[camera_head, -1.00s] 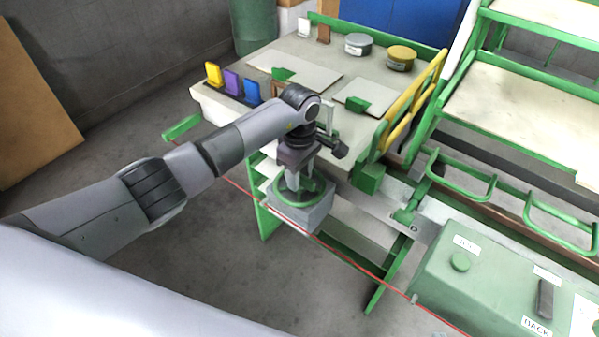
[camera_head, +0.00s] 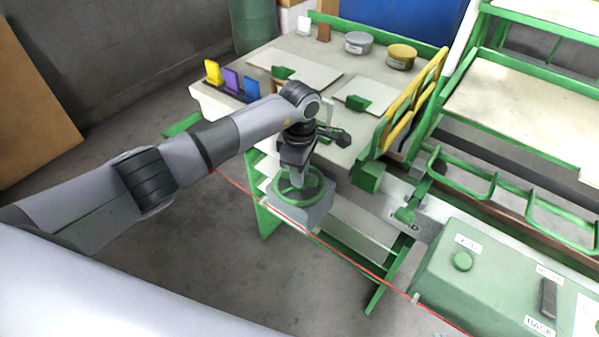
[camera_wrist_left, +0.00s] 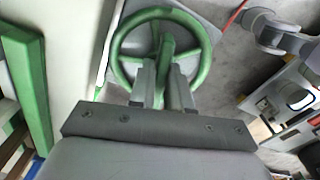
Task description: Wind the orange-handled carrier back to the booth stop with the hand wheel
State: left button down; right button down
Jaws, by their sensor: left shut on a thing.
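The green hand wheel (camera_head: 320,200) sits flat on a grey block at the front corner of the bench. My left gripper (camera_head: 298,178) points down into the wheel from above. In the left wrist view the wheel (camera_wrist_left: 207,60) fills the top middle, and my left gripper (camera_wrist_left: 166,92) is shut on a green part inside its rim; whether that is a spoke or a grip is partly hidden by the fingers. I cannot make out an orange-handled carrier. A green bracket (camera_head: 408,213) sits on a pale rail right of the wheel, with a partly hidden label beside it. My right gripper is not in view.
A thin red line (camera_head: 362,266) runs past the wheel toward a green housing (camera_head: 440,262) with a round knob and a label reading BACK. The bench (camera_head: 310,52) holds tins, panels and coloured plates. Yellow-and-green rails (camera_head: 410,100) stand at its right end.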

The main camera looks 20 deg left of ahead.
pick_arm(q)
jog(key=n, duration=0.6)
jog(key=shift+n+b, duration=0.3)
jog(key=shift+b, duration=0.1)
jog(key=n, duration=0.5)
jog(key=n+p, duration=0.1)
jog(key=n, duration=0.5)
jog(key=shift+r+n, duration=0.1)
jog(key=shift+n, duration=0.2)
jog(key=n+p, duration=0.2)
jog(key=n, duration=0.4)
jog(key=shift+n, duration=0.3)
jog(key=c, duration=1.2)
grip_release()
jog(key=shift+o, duration=0.2)
jog(key=shift+r, duration=3.55)
